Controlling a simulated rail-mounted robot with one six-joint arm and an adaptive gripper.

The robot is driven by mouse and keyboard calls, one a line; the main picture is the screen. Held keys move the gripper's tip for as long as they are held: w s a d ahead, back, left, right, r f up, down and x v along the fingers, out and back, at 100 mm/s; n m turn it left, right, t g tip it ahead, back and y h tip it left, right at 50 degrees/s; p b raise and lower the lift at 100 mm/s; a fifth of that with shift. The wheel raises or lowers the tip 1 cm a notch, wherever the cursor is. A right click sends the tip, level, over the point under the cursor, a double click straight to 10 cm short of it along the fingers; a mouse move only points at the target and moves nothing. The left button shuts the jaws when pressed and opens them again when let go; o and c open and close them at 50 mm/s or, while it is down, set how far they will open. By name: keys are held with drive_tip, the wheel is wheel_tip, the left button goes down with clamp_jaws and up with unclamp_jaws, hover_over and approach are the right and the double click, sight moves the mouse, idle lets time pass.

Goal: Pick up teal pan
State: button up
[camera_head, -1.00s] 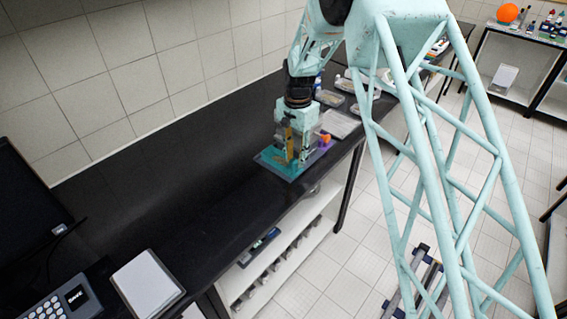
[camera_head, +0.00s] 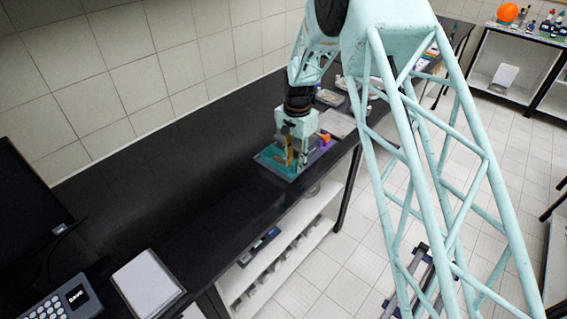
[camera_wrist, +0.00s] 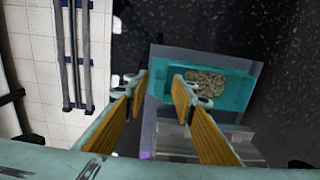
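The teal pan (camera_head: 272,159) sits on a grey tray (camera_head: 262,163) on the black bench. In the wrist view the teal pan (camera_wrist: 238,94) is rectangular and holds a patch of coarse, speckled grains. My gripper (camera_head: 290,158) points down at the pan. In the wrist view my gripper (camera_wrist: 160,86) is open, with two yellow-padded fingers apart. The pan's left end shows in the gap between the fingers. The right finger overlaps the pan, and the left finger lies just outside its left edge. Whether either finger touches the pan is unclear.
An orange piece (camera_head: 324,137) and a purple piece are just right of my gripper. A pale flat tray (camera_head: 338,122) and small dishes stand farther back. A white-topped device (camera_head: 146,284) is at the near left. Bare bench lies left of the pan.

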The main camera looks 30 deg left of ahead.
clamp_jaws()
drive_tip(key=shift+r, duration=0.1)
drive_tip(key=shift+r, duration=1.55)
drive_tip(key=shift+s+d+r, duration=0.1)
drive_tip(key=shift+s, duration=0.05)
drive_tip(key=s+d+r+b, duration=0.1)
drive_tip(key=s+d, duration=0.8)
drive_tip(key=s, duration=0.3)
drive_tip(key=shift+d+r+b, duration=0.25)
drive_tip(key=shift+d+b, duration=0.05)
drive_tip(key=shift+d, duration=0.1)
